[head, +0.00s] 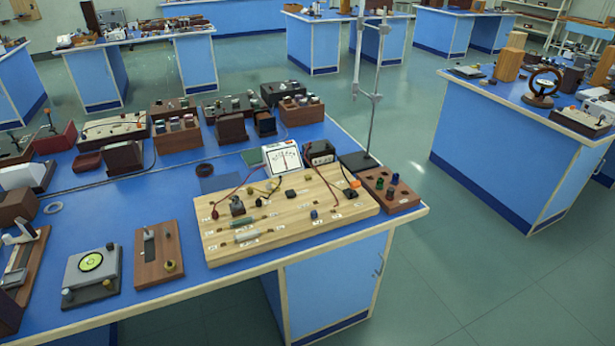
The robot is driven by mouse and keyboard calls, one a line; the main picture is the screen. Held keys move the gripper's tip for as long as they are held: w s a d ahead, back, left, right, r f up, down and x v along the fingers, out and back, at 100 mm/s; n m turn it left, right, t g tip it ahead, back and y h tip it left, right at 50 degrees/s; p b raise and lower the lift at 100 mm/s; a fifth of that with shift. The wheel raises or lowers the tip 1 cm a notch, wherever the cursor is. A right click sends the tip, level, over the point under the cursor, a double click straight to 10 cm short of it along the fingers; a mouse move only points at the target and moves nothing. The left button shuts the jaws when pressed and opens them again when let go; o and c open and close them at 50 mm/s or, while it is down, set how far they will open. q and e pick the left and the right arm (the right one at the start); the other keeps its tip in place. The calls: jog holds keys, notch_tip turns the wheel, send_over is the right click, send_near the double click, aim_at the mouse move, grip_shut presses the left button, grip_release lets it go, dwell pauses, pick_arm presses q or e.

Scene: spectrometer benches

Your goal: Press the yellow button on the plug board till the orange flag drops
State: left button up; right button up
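A pale wooden board (216,247) with wires and small parts lies near the front right corner of the blue bench; it looks like the plug board. A small orange piece (355,184) shows at its right end, beside a black part; I cannot tell if it is a raised flag. A small brass-yellow knob (250,190) stands toward its back left. I cannot tell which is the yellow button. Neither gripper is in view.
A brown block with coloured plugs (388,190) sits right of the board, and a metal stand (372,125) rises behind it. A white meter (283,159) stands behind the board. A grey device with a green dial (91,262) is at left. Floor is clear to the right.

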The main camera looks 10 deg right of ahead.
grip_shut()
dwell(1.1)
